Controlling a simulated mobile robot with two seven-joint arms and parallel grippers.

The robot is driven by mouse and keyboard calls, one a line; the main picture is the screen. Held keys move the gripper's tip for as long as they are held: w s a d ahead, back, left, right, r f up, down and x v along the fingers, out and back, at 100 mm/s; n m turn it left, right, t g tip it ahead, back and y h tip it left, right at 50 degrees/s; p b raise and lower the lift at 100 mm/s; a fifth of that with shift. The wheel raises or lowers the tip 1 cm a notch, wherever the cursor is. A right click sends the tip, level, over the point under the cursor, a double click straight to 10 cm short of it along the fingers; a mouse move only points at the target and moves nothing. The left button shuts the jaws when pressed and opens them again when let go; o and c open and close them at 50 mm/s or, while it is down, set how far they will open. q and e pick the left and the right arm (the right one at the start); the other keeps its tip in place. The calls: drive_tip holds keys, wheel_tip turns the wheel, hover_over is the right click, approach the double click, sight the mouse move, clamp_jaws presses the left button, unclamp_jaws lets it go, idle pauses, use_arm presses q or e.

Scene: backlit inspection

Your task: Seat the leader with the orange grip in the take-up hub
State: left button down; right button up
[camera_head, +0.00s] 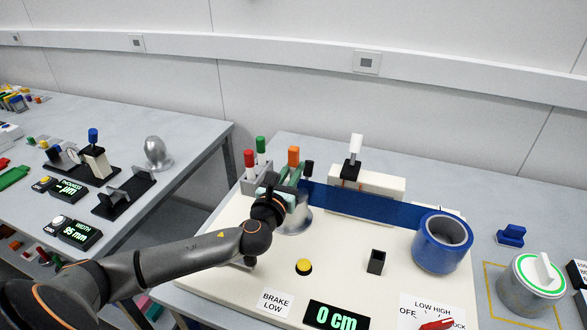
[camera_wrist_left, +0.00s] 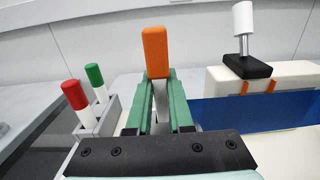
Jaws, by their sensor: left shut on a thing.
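My left gripper (camera_head: 291,173) is shut on the leader's upright orange grip (camera_head: 293,155). In the left wrist view, the orange grip (camera_wrist_left: 155,50) stands up between the two green fingers (camera_wrist_left: 161,100). The leader's lower part is hidden by the gripper. A silver round hub (camera_head: 296,222), seemingly the take-up hub, lies just below my gripper, partly covered by it. A blue film strip (camera_head: 365,207) runs from beside my gripper to the blue roll (camera_head: 433,257) at the right. I cannot tell whether the leader touches the hub. My right gripper is out of view.
Red (camera_head: 249,159) and green (camera_head: 261,145) capped markers stand in a grey rack left of my gripper. A cream block with a white-handled lever (camera_head: 355,146) stands behind the film. A yellow button (camera_head: 304,267), black square holder (camera_head: 376,262) and "0 cm" display (camera_head: 336,317) are in front.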

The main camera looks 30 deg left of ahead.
use_arm(q)
drive_tip(key=shift+f+b, duration=0.45)
drive_tip(key=shift+f, duration=0.3)
idle(0.3)
drive_tip(key=shift+f, duration=0.1)
